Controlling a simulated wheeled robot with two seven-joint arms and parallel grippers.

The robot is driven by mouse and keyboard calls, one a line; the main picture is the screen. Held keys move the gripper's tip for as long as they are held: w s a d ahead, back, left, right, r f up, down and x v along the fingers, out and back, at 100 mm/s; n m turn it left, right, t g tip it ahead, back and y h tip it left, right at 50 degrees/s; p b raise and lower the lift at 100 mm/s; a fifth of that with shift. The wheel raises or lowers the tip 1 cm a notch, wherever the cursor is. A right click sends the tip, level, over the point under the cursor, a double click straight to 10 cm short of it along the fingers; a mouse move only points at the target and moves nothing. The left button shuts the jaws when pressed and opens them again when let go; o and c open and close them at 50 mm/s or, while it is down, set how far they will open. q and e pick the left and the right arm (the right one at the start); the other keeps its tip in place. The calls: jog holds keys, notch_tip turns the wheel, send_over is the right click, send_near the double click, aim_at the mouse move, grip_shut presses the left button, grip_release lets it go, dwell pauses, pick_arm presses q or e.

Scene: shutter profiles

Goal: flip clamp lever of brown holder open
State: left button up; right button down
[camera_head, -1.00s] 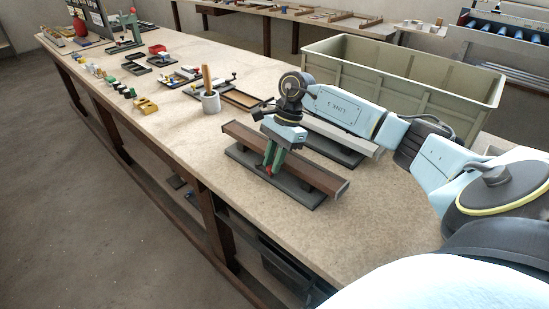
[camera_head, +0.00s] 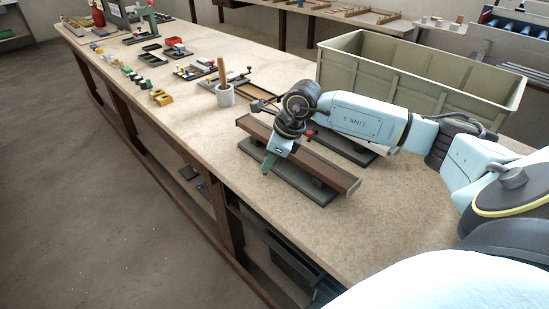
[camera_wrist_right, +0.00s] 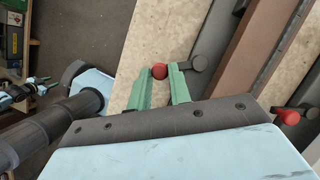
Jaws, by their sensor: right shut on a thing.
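The brown holder (camera_head: 328,172) is a long brown channel on a dark grey base (camera_head: 318,192) on the table. Its channel also shows in the right wrist view (camera_wrist_right: 238,58). My right gripper (camera_head: 268,168) reaches down over the holder's near side, tilted. In the right wrist view its green fingers (camera_wrist_right: 162,78) are shut on the red knob (camera_wrist_right: 159,72) of the clamp lever, at the holder's side. A dark round-ended part (camera_wrist_right: 199,63) sits just right of the knob. In the head view the gripper hides the lever. My left gripper is out of view.
A second red knob (camera_wrist_right: 288,116) shows across the channel in the wrist view. A large bin (camera_head: 420,95) stands behind. The table right of the holder is clear.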

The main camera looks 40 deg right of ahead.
jog(key=shift+w+a+m+h, duration=0.3)
jog(key=shift+w+a+m, duration=0.1)
jog(key=shift+m, duration=0.6)
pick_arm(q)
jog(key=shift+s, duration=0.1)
pick_arm(e)
jog(key=shift+t, duration=0.3)
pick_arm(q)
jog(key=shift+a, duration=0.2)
pick_arm(e)
jog(key=c, duration=1.3)
grip_release()
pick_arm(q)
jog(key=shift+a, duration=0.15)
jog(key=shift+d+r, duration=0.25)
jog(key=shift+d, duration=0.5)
pick_arm(e)
jog(key=v, duration=1.3)
jog(key=shift+r, duration=0.25)
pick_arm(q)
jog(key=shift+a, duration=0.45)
